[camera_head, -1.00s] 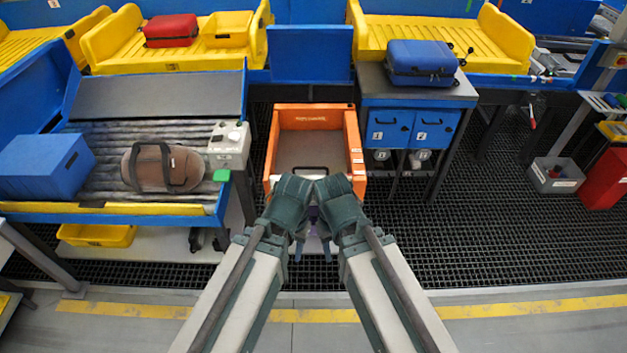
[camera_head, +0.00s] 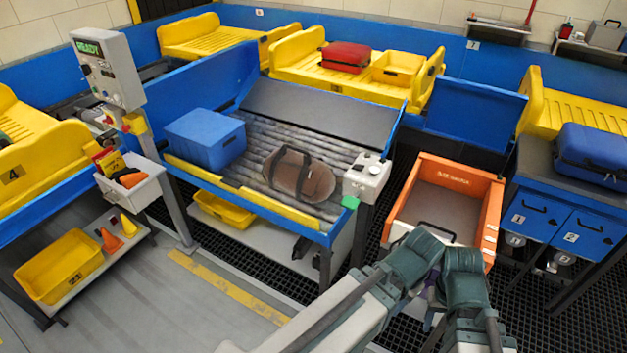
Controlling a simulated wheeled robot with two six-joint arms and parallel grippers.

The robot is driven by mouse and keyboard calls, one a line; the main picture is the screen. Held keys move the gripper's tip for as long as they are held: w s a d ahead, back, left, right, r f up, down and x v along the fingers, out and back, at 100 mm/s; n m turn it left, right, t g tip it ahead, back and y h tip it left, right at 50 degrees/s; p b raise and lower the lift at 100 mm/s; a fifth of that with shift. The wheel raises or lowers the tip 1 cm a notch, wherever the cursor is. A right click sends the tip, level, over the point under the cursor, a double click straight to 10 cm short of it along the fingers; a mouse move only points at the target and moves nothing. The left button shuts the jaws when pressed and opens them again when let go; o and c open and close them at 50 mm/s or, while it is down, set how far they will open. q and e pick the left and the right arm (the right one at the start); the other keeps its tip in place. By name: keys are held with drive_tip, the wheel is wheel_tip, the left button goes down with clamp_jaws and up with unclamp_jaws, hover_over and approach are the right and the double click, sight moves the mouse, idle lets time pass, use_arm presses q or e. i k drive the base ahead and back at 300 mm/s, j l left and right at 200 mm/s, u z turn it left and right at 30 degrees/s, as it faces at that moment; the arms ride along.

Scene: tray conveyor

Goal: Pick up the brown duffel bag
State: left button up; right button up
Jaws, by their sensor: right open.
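The brown duffel bag (camera_head: 299,176) lies on the grey roller bed (camera_head: 252,171) in the middle of the head view, its dark strap on top. My right gripper (camera_head: 432,312) is at the lower right, below and right of the bag and well apart from it. It is open, with nothing seen in it. My left arm reaches in beside it, and its wrist nearly touches the right one. The left gripper's fingers are mostly hidden behind the arm, so their state is unclear.
A blue box (camera_head: 205,138) stands left of the bag. A white device (camera_head: 367,177) with a green tab is at the bed's right end. An orange tray (camera_head: 489,215) is just beyond my wrists. A control post (camera_head: 108,68) stands at left. Open floor lies in front of the bed.

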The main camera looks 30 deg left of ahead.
sight(289, 169)
drive_tip(key=i+j, duration=0.15)
drive_tip(key=j, duration=0.2)
drive_tip(key=i+j, duration=0.2)
drive_tip(key=j, duration=0.15)
drive_tip(key=i+j, duration=0.15)
drive_tip(key=j, duration=0.25)
drive_tip(key=i+j, duration=0.2)
drive_tip(key=j, duration=0.15)
drive_tip(key=i+j, duration=0.15)
drive_tip(key=j, duration=0.2)
drive_tip(key=i+j, duration=0.15)
drive_tip(key=j, duration=0.2)
drive_tip(key=u, duration=0.05)
